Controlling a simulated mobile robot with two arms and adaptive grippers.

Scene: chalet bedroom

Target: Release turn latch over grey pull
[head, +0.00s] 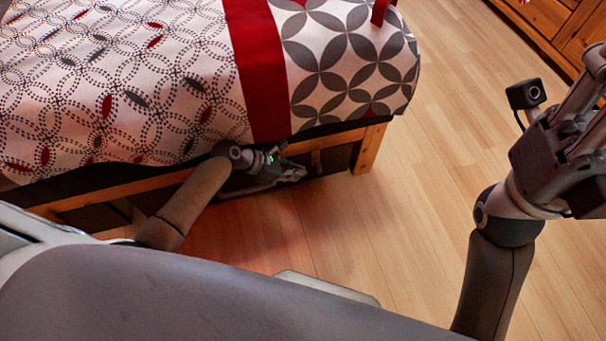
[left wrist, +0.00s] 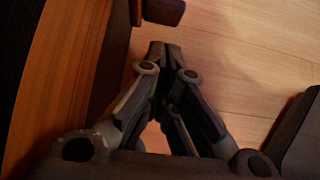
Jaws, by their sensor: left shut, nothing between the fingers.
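My left gripper (head: 292,173) is low beside the bed's near side, close to the dark panel (head: 335,160) under the wooden rail. In the left wrist view its fingers (left wrist: 165,55) are together, with nothing between them. A small brown block (left wrist: 163,12) sticks out from the dark panel just beyond the fingertips; I cannot tell whether it is the latch or the pull. A small light upright piece (head: 316,157) shows on the panel near the gripper. No grey pull can be made out clearly. My right gripper (head: 590,100) is raised at the right edge, partly cut off.
The bed (head: 180,80) with its wooden rail (head: 330,138) and corner leg (head: 367,150) fills the upper left. Bare wooden floor (head: 440,150) lies to the right. A wooden cabinet (head: 555,25) stands at the upper right.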

